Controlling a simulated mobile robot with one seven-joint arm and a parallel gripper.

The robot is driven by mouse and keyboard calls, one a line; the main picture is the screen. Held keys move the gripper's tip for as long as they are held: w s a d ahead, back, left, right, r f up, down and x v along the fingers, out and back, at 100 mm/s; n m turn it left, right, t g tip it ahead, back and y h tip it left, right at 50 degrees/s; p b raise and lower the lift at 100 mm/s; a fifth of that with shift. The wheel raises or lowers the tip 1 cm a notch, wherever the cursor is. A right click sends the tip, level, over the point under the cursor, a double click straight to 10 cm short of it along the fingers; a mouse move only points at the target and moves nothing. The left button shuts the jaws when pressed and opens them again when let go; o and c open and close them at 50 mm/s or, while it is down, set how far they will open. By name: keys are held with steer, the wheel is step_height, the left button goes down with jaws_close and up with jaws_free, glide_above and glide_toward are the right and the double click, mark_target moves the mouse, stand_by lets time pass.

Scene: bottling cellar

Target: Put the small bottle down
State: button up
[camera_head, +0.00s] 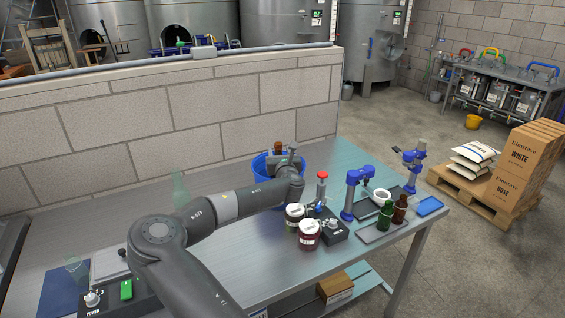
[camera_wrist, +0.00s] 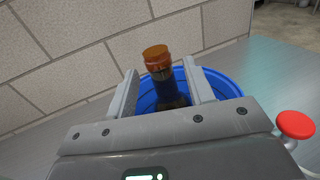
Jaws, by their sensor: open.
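The small bottle (camera_wrist: 160,75) is brown with an orange-brown cap. In the wrist view it stands near upright between the two fingers of my gripper (camera_wrist: 162,88), with gaps at its sides. A blue bucket (camera_wrist: 232,84) is behind and around it; the bottle's base is hidden, so I cannot tell if it rests inside. In the head view the bottle's cap (camera_head: 278,146) shows at the bucket (camera_head: 262,166), beside my gripper (camera_head: 286,158). My gripper is open.
Two jars, a red one (camera_head: 308,236) and a darker one (camera_head: 295,216), stand near my arm. A red-topped device (camera_head: 322,188), a blue stand (camera_head: 352,194), a green bottle (camera_head: 385,216) and a brown bottle (camera_head: 400,208) are to the right. A block wall (camera_head: 180,110) runs behind the steel table (camera_head: 270,270).

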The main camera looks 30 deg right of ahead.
steer(key=s+d+f+m+g+h, duration=0.1)
steer(key=s+f+m+g, duration=0.3)
steer(key=s+m, duration=0.55)
steer(key=s+d+f+m+g+h, duration=0.1)
steer(key=s+f+m+g, duration=0.3)
steer(key=s+m, duration=0.6)
steer(key=s+a+r+m+g+y, duration=0.1)
steer(key=s+a+r+m+y, duration=0.3)
steer(key=a, duration=0.5)
steer(key=s+a+r+m+g+y, duration=0.1)
steer(key=s+a+r+m+y, duration=0.1)
steer(key=s+a+r+m, duration=0.55)
steer(key=s+a+r, duration=0.1)
steer(key=s+a, duration=0.4)
steer(key=s+a+r+m+g+y, duration=0.1)
steer(key=s+a+r, duration=0.2)
steer(key=s+a, duration=0.4)
steer(key=shift+s+a+r+g+y, duration=0.15)
steer(key=shift+s+a+g+y, duration=0.15)
steer(key=shift+s, duration=1.7)
